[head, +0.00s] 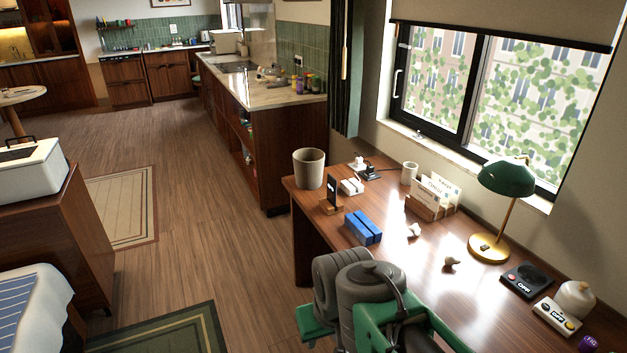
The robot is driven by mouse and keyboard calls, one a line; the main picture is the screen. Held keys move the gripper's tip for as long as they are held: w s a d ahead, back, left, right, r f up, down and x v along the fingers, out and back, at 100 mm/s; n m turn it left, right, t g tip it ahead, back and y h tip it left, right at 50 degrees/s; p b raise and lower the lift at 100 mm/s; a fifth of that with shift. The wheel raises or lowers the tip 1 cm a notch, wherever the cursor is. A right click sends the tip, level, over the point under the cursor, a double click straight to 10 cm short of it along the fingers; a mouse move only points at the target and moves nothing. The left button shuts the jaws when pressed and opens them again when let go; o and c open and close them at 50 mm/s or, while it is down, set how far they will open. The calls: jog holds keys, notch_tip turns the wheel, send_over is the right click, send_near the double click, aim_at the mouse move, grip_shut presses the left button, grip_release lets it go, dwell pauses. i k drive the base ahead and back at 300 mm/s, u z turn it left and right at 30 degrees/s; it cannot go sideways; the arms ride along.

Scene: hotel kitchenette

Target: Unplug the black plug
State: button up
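A small black item (370,174) lies at the far end of the wooden desk (465,290), by the window wall. It has a dark cord trailing to the right. A white item (358,163) sits right beside or on it. At this size I cannot tell which part is the black plug or whether it sits in a socket. My green and grey arm is folded at the bottom of the view, over the near side of the desk and well apart from the black item. My gripper does not show.
Around the black item stand a bin-like beige cup (308,168), a white block (352,187), a phone stand (331,197) and a mug (409,173). A blue block (363,228), a card holder (432,204) and a green lamp (506,178) are nearer. Open floor (210,225) lies left.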

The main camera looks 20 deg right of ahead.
aim_at(370, 169)
jog(key=u, duration=0.55)
jog(key=i, duration=1.95)
jog(key=z, duration=0.4)
jog(key=i, duration=0.9)
jog(key=z, duration=1.5)
jog(key=i, duration=0.75)
jog(key=z, duration=0.65)
